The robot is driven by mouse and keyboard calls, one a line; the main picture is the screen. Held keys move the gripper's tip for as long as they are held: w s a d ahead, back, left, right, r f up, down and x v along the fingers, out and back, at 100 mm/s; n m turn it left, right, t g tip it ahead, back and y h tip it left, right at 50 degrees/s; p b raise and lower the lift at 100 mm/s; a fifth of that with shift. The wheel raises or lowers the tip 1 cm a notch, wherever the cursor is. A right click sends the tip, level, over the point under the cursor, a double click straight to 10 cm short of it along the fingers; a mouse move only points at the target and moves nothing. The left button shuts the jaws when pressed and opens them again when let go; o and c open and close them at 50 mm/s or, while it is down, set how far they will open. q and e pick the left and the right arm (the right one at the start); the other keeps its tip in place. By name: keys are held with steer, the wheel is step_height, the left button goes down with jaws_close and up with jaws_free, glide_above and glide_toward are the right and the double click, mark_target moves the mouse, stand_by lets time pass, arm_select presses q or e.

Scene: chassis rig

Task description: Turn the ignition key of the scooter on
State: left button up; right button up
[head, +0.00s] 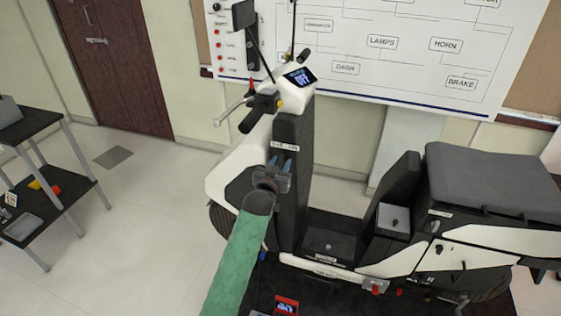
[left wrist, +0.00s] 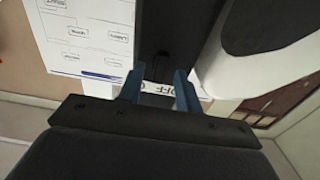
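The scooter (head: 295,130) stands side-on, white and black, with a dash screen (head: 300,77) that seems to read OFF. A small white label (head: 285,147) sits on its dark front column; its letters OFF show in the left wrist view (left wrist: 163,88). My left gripper (head: 283,163) is just below the label, facing the column. In the left wrist view its two blue fingers (left wrist: 160,86) stand apart on both sides of the label, with nothing clearly held between them. A small dark shape (left wrist: 161,57) above the label may be the ignition key, but I cannot tell. My right gripper is out of view.
A white wall board (head: 400,45) with labelled boxes hangs behind the scooter. A dark shelf unit (head: 45,205) stands at the left. The scooter's handlebar grip (head: 253,118) juts out above my left gripper. The floor at the left is open.

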arm_select(q)
steer(key=shift+w+d, duration=0.1)
steer(key=shift+w, duration=0.05)
jaws_close()
